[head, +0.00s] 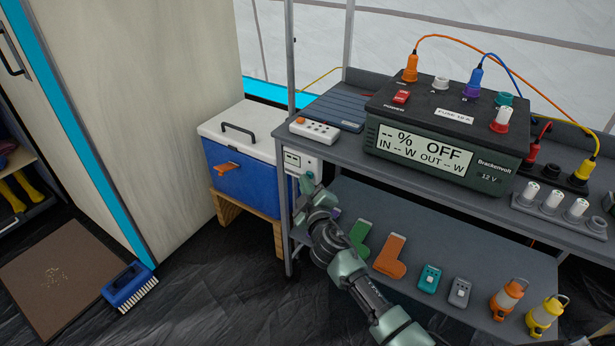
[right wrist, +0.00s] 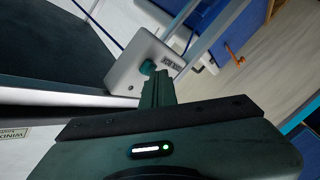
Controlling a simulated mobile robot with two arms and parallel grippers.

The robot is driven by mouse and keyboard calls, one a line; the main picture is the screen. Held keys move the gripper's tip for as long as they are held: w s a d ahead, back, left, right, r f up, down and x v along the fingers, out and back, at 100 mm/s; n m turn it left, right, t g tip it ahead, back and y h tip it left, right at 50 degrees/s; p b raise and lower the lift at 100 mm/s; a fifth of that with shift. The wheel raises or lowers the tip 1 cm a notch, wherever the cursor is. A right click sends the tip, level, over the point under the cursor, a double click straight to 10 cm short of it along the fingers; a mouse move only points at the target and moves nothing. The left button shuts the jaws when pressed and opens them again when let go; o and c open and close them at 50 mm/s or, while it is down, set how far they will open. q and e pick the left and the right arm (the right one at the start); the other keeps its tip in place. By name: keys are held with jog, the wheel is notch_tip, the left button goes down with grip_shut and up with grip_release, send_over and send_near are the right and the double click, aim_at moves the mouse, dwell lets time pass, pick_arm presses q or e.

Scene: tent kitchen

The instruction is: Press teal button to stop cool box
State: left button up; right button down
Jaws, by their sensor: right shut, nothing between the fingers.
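In the head view the white box (head: 292,160) hangs at the left front corner of the shelf unit. My right gripper (right wrist: 160,76) is shut and empty, its fingertips right beside the button. I cannot tell whether they touch it. In the head view the right gripper (head: 308,182) is just below and in front of the box. The cool box (head: 243,170), blue with a white lid and orange latch, stands on a wooden stand. My left gripper is not in view.
A power station (head: 445,135) on the shelf top (head: 340,151) reads OFF. A white switch strip (head: 314,131) lies near the box. A brush (head: 129,287) and mat (head: 58,278) lie on the floor at left.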

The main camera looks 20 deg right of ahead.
jog(key=shift+s+a, duration=0.2)
jog(key=shift+a, duration=0.1)
jog(key=shift+s+a, duration=0.95)
jog(key=shift+a, duration=0.2)
jog(key=shift+s+a, duration=0.9)
jog(key=shift+a, duration=0.25)
